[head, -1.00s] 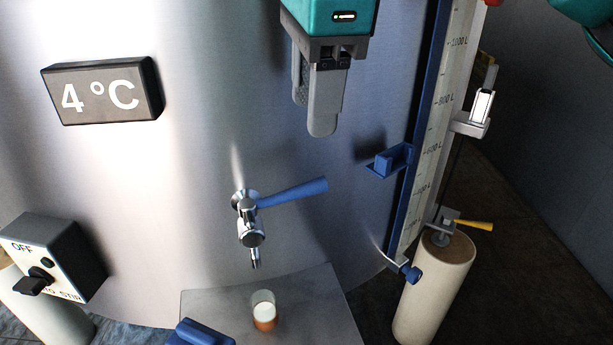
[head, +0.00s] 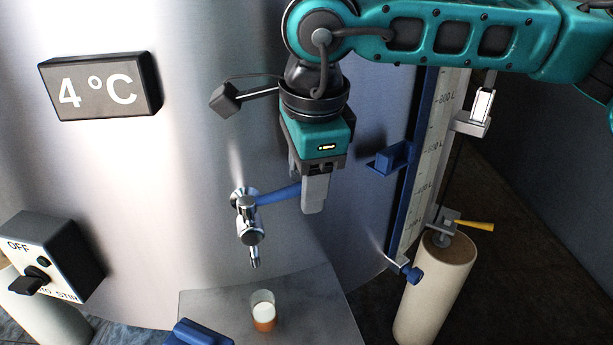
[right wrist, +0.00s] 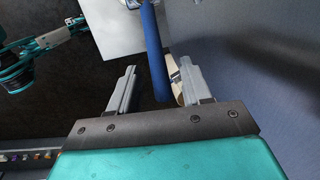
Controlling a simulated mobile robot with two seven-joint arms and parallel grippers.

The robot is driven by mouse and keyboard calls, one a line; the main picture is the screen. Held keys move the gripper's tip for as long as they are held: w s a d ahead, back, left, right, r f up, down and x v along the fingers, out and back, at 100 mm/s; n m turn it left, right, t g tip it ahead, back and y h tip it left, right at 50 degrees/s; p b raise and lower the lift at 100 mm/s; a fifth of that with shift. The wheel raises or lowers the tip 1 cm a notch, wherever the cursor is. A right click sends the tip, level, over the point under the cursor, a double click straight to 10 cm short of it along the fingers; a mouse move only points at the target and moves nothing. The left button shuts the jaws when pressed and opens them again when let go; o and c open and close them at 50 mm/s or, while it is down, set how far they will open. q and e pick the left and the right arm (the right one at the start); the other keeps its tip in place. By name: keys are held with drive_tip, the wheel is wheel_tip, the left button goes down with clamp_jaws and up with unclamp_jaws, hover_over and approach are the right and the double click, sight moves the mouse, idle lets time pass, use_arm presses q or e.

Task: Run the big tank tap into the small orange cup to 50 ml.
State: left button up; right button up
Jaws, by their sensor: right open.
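The chrome tank tap (head: 248,220) is on the tank front, its blue lever (head: 278,196) pointing right. My right gripper (head: 312,210) hangs fingers down at the lever's outer end. In the right wrist view the open right gripper (right wrist: 157,68) has the blue lever (right wrist: 152,45) between its fingers, with gaps showing on both sides. The small orange cup (head: 263,313) stands upright on the shelf below the spout; it looks orange low down and whitish above. No stream shows from the spout. A teal arm shows at the wrist view's upper left, its gripper too small to read.
The cup stands on a grey shelf (head: 210,305), with a blue handle (head: 198,333) at its front. A blue bracket (head: 392,158) and the level gauge (head: 425,170) are right of my gripper. A switch box (head: 45,260) is at left.

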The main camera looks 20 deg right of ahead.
clamp_jaws()
idle(0.3)
idle(0.3)
